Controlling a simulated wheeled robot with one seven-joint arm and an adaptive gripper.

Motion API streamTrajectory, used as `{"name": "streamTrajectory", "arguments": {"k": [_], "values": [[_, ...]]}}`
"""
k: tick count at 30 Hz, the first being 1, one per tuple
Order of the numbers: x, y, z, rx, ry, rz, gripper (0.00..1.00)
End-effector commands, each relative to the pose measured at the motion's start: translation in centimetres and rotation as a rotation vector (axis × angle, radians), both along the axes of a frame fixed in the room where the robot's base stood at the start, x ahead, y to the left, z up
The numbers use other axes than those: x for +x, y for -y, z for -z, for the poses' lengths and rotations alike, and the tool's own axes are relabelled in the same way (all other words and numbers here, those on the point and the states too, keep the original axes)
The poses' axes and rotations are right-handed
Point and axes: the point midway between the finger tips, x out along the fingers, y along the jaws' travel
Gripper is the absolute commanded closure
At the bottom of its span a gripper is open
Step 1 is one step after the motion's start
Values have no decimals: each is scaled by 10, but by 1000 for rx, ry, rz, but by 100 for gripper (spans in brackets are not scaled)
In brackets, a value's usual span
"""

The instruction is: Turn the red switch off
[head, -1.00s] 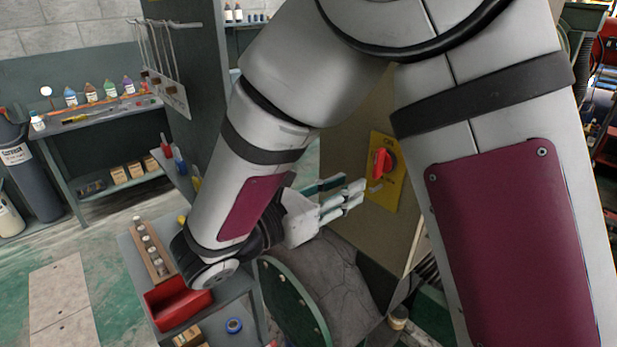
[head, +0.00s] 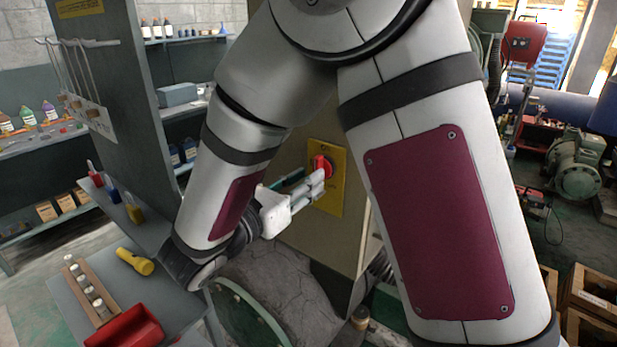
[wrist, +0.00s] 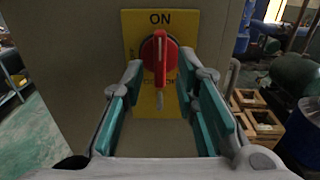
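The red switch (wrist: 159,52) is a rotary knob on a yellow plate (wrist: 133,22) fixed to a beige cabinet. Its handle stands upright, with its white line toward the "ON" label at the top; the lettering below is partly hidden. In the head view, the red switch (head: 321,167) shows just beyond the fingertips. My gripper (wrist: 160,78) is open, with a finger on each side of the knob's lower part. Nothing is held between the fingers. In the head view, my gripper (head: 322,183) reaches right toward the plate; whether it touches the knob is unclear.
The beige cabinet (head: 295,228) stands close in front of the gripper. A grey cart with a red bin (head: 125,328) and a yellow flashlight (head: 135,261) stands at the lower left. Wooden crates (wrist: 262,122) and a blue barrel (wrist: 303,135) are at the right.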

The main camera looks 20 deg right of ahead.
Motion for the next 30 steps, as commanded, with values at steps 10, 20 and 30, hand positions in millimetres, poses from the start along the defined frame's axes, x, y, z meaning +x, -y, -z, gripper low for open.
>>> {"name": "streamTrajectory", "arguments": {"k": [10,20,30], "values": [[10,14,-1,-2,1,-1,100],[9,14,-1,-82,-119,-2,100],[9,14,-1,-221,-329,0,100]]}}
